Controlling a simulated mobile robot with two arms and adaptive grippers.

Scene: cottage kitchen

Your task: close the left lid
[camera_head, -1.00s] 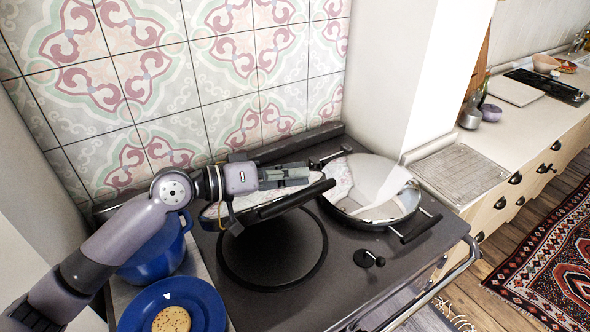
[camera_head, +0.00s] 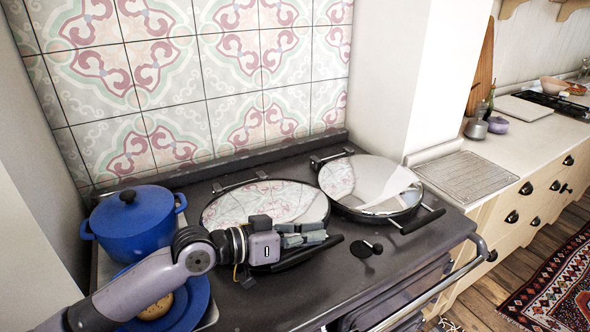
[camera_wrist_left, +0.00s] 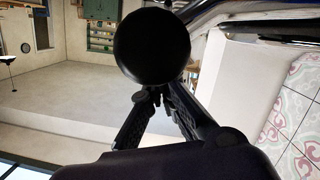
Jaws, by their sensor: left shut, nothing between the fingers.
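The left lid (camera_head: 262,200) is a round, shiny lid lying flat over the left hotplate, reflecting the wall tiles. Its dark handle (camera_head: 333,243) sticks out at the front. My left gripper (camera_head: 318,238) is shut and empty, low over the lid's front edge and beside the handle. I cannot tell whether it touches. The left wrist view shows its dark fingers (camera_wrist_left: 158,108) and a black round shape close up. My right gripper is not in view.
A blue pot (camera_head: 133,226) and a blue plate (camera_head: 184,313) with a round bread are at the left. A tray-like rack (camera_head: 464,176) lies on the counter at the right. The tiled wall stands behind.

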